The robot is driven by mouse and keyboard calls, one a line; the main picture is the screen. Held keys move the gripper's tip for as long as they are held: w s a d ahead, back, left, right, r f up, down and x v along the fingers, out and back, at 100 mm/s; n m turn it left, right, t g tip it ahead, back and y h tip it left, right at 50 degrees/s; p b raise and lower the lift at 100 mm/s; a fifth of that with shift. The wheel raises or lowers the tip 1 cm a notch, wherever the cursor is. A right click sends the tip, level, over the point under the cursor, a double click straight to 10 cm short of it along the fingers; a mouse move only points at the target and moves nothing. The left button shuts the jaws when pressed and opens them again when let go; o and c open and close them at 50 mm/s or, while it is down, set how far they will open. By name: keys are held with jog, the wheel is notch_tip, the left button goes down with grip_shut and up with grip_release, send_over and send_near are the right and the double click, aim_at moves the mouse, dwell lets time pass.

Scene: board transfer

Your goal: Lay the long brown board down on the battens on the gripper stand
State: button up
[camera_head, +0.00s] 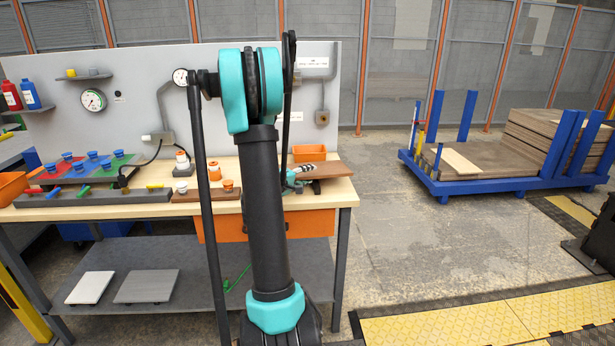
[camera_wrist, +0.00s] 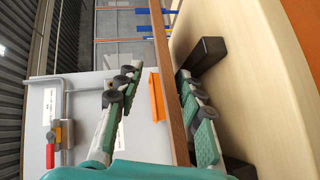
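The long brown board (camera_head: 325,170) lies flat at the right end of the workbench. In the wrist view the board (camera_wrist: 173,80) shows edge-on as a thin strip between my fingers. A dark batten (camera_wrist: 207,52) stands on the bench at the board's underside and seems to touch it; a second dark block (camera_wrist: 240,168) shows near the lower edge. My gripper (camera_wrist: 160,85) is open, one finger above the board with a clear gap, the other below it and close to it. In the head view my arm partly hides the gripper (camera_head: 297,175).
The bench (camera_head: 345,190) carries an orange bin (camera_head: 308,153), orange-capped items and a rack of blue knobs at left. A grey back panel (camera_head: 140,65) stands behind. A blue cart (camera_head: 480,185) with boards stands at right, with open floor between.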

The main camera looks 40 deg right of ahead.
dwell(0.4)
jog(key=y, duration=0.1)
jog(key=g+y, duration=0.1)
jog(key=y, duration=0.1)
jog(key=r+y, duration=0.1)
jog(key=shift+s+a+y, duration=0.1)
jog(key=shift+a+y, duration=0.15)
jog(key=shift+y, duration=0.15)
jog(key=g+y, duration=0.1)
jog(key=y, duration=0.2)
jog(key=shift+a+r, duration=0.1)
jog(key=shift+a+y, duration=0.15)
jog(key=shift+y, duration=0.75)
jog(key=shift+s+a+r, duration=0.15)
jog(key=shift+a+r, duration=0.2)
jog(key=shift+a, duration=0.4)
jog(key=shift+s+a+r, duration=0.15)
jog(key=shift+a+r, duration=0.15)
jog(key=shift+a, duration=0.45)
jog(key=shift+s+a+r, duration=0.2)
jog(key=shift+a+r, duration=0.1)
jog(key=shift+a, duration=0.45)
jog(key=shift+s+a+r, duration=0.15)
jog(key=shift+a+r, duration=0.15)
jog(key=shift+a, duration=0.4)
